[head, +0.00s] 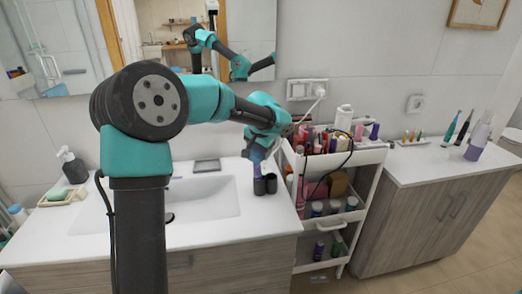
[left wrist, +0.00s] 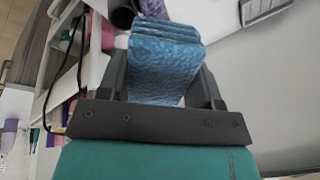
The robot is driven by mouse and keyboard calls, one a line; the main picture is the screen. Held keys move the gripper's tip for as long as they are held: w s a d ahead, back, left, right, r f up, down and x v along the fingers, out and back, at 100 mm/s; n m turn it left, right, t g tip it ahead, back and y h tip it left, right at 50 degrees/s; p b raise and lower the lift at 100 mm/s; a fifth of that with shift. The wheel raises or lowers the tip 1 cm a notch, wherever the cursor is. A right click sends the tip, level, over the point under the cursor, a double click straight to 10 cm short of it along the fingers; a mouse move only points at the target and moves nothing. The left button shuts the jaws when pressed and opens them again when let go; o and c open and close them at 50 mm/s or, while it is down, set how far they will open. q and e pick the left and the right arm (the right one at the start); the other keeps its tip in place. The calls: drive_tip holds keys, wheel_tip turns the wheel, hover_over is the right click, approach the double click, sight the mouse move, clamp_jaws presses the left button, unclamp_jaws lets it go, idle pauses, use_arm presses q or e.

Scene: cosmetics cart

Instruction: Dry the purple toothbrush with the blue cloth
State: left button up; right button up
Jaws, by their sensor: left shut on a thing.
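My left gripper (head: 259,148) is at the right end of the sink counter, just left of the cart. In the left wrist view it is shut on the folded blue cloth (left wrist: 165,60), which fills the space between the two dark fingers. In the head view the cloth (head: 257,155) is a small blue patch at the fingertips, above two dark upright containers (head: 271,184). A purple thing (left wrist: 153,8) shows just beyond the cloth in the left wrist view; I cannot tell whether it is the purple toothbrush. My right gripper is not in view.
The white cart (head: 379,156) holds many bottles and tubes, with a black cable hanging over it. The sink basin (head: 205,195) lies left of the dark containers. Two upright toothbrushes, one green (head: 450,126), and a pale purple bottle (head: 478,140) stand on the right counter.

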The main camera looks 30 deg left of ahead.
use_arm(q)
drive_tip(key=shift+s+f, duration=0.1)
drive_tip(key=shift+f, duration=0.1)
drive_tip(key=shift+s+a, duration=0.35)
drive_tip(key=shift+a, duration=0.05)
drive_tip(key=shift+w+d+r, duration=0.2)
drive_tip(key=shift+w+d, duration=0.25)
idle(0.4)
drive_tip(key=shift+w+d+f, duration=0.1)
drive_tip(key=shift+w+d, duration=0.3)
drive_tip(key=shift+d, duration=0.05)
